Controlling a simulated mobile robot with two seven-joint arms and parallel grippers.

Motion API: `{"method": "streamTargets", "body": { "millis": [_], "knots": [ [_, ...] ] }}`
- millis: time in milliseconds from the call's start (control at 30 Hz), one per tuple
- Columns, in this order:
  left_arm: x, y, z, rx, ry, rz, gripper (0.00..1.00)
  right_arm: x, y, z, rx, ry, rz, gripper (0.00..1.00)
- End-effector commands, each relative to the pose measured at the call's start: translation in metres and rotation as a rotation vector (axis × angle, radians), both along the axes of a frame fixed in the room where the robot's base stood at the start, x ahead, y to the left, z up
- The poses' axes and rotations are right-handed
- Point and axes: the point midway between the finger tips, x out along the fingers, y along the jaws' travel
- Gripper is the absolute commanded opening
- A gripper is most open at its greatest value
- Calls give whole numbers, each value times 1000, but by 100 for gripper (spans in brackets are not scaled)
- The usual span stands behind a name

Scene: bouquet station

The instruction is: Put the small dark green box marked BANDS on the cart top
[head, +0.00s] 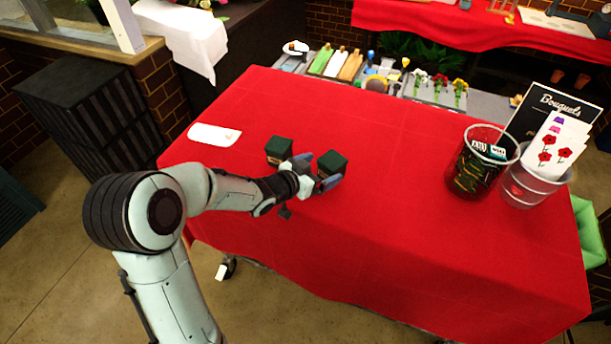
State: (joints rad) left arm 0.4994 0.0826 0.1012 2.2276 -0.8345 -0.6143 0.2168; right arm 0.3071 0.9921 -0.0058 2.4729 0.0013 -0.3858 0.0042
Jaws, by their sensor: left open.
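Two small dark green boxes stand on a red-clothed top: a left box (279,149) and a right box (332,160). Their markings are too small to read, so I cannot tell which is marked BANDS. My left gripper (316,171) is open at the near left side of the right box, with its fingers partly covering that box. I cannot tell whether they touch it. The red-clothed top (400,220) has a caster wheel (228,267) showing below its left end. My right gripper is not in view.
A white card (214,135) lies at the left of the red cloth. A dark-filled clear container (466,178), a container with flower cards (535,186) and a black Bouquets sign (550,112) stand at the right. The middle of the cloth is clear.

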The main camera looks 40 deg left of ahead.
Motion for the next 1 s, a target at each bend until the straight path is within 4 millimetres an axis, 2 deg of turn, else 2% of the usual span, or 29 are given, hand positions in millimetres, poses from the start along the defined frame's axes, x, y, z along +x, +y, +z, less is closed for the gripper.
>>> {"method": "streamTargets", "body": {
  "millis": [100,333,500,1000],
  "knots": [
    [-25,5,10,3,-2,3,98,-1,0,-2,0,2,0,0],
    [-53,8,21,0,-2,0,98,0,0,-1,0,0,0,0],
    [-59,9,22,0,-1,0,98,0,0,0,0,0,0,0],
    [-59,9,22,-1,-1,-1,98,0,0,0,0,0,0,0]
  ]
}}
